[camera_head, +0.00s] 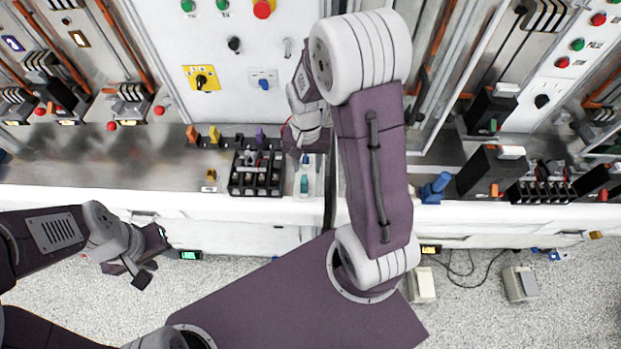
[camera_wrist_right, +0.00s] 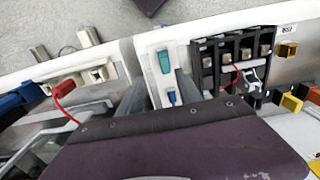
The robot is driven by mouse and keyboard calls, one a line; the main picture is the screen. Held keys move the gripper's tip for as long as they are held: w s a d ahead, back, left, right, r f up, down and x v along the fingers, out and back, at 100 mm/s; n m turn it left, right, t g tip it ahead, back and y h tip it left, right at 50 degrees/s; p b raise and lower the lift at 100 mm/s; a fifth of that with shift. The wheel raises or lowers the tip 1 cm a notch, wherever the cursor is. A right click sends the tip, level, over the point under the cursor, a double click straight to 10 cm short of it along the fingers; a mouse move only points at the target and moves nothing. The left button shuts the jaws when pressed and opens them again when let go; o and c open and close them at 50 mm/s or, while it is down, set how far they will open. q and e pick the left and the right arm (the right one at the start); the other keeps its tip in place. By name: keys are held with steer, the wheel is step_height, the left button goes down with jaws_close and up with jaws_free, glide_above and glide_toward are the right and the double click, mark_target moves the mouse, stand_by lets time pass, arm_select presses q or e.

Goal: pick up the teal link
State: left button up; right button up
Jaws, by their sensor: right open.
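The teal link (camera_head: 304,184) sits on a narrow white plate at the front of the bench, just right of a black terminal block. In the right wrist view the teal link (camera_wrist_right: 163,61) stands on the white plate, beyond my fingertips. My right gripper (camera_wrist_right: 158,92) is open and empty, its fingers on either side of the plate, apart from the link. In the head view my right gripper (camera_head: 307,150) is above and behind the link, partly hidden by my arm. My left gripper (camera_head: 140,268) is low at the left, in front of the bench, and its jaw opening is unclear.
The black terminal block (camera_head: 257,173) stands close left of the link. A small blue piece (camera_wrist_right: 171,97) is on the same plate. A red plug (camera_wrist_right: 64,88) and blue clamp (camera_head: 436,188) lie to the link's other side. The panel (camera_head: 215,45) rises behind.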

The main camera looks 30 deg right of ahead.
mark_target(304, 180)
steer(key=f, duration=0.1)
steer(key=a+f, duration=0.1)
steer(key=f, duration=0.1)
steer(key=shift+w+a+f+p, duration=0.1)
steer(key=shift+a+f+p, duration=0.1)
steer(key=shift+p, duration=0.2)
steer(key=shift+d+f, duration=0.3)
step_height(304, 180, down, 4)
steer(key=shift+r+p, duration=0.1)
steer(key=shift+p, duration=0.75)
steer(key=shift+w+a+f, duration=0.15)
steer(key=shift+w+f, duration=0.1)
steer(key=shift+f, duration=0.3)
steer(key=shift+s, duration=0.15)
jaws_close()
arm_select(q)
steer(key=shift+w+a+r, duration=0.1)
steer(key=shift+a+r, duration=0.15)
steer(key=shift+r, duration=0.35)
steer(key=shift+a+r, duration=0.2)
steer(key=shift+r, duration=0.35)
